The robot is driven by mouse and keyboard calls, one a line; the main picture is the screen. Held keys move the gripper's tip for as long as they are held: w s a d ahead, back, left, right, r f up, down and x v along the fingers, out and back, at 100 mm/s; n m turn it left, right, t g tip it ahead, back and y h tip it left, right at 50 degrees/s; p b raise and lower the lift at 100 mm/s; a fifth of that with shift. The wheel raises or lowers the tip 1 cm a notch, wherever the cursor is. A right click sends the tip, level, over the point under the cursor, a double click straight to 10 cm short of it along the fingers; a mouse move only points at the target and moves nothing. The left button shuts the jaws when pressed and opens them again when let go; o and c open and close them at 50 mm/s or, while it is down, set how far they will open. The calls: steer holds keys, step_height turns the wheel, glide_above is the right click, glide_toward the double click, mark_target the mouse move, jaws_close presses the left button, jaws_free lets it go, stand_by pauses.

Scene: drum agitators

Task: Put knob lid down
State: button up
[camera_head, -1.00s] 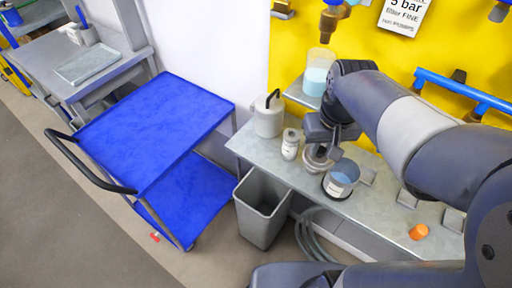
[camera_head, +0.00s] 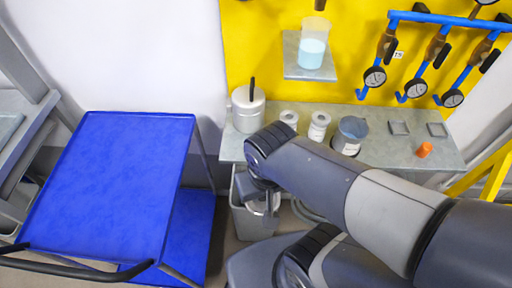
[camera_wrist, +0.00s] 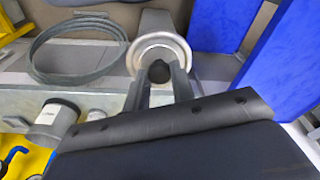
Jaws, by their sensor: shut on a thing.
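My gripper (camera_head: 262,198) is shut on the black knob (camera_wrist: 159,71) of a round metal lid (camera_wrist: 148,48). In the wrist view the lid is a silver disc beyond my two fingers. In the head view the lid (camera_head: 262,208) is small and partly hidden by my gripper. It hangs in front of the bench, over or near the grey bin; I cannot tell its height.
The bench (camera_head: 405,157) bears a white canister (camera_head: 248,112), two white jars (camera_head: 289,117) (camera_head: 318,126), a blue-topped container (camera_head: 351,134) and an orange piece (camera_head: 425,149). A grey bin (camera_head: 247,222) stands below. A blue cart (camera_head: 120,190) with a clear top stands left.

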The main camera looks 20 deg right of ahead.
steer(key=w+d+f+p, duration=0.1)
steer(key=w+d, duration=0.1)
steer(key=w, duration=0.4)
steer(key=w+d+p, duration=0.1)
steer(key=w+d, duration=0.1)
steer(key=w, duration=0.4)
steer(key=w+d+f+p, duration=0.1)
steer(key=w+d, duration=0.1)
steer(key=w, duration=0.4)
steer(key=shift+w+f, duration=0.15)
steer(key=shift+f, duration=0.2)
step_height(320, 180, down, 4)
steer(key=shift+r, duration=0.25)
steer(key=shift+w+d+f+p, duration=0.1)
steer(key=shift+w+f+p, duration=0.05)
steer(key=shift+f+p, duration=0.2)
steer(key=shift+f, duration=0.1)
steer(key=shift+f, duration=0.1)
steer(key=shift+f+b, duration=0.15)
steer(key=shift+b, duration=0.15)
steer(key=o, duration=1)
steer(key=shift+c, duration=0.2)
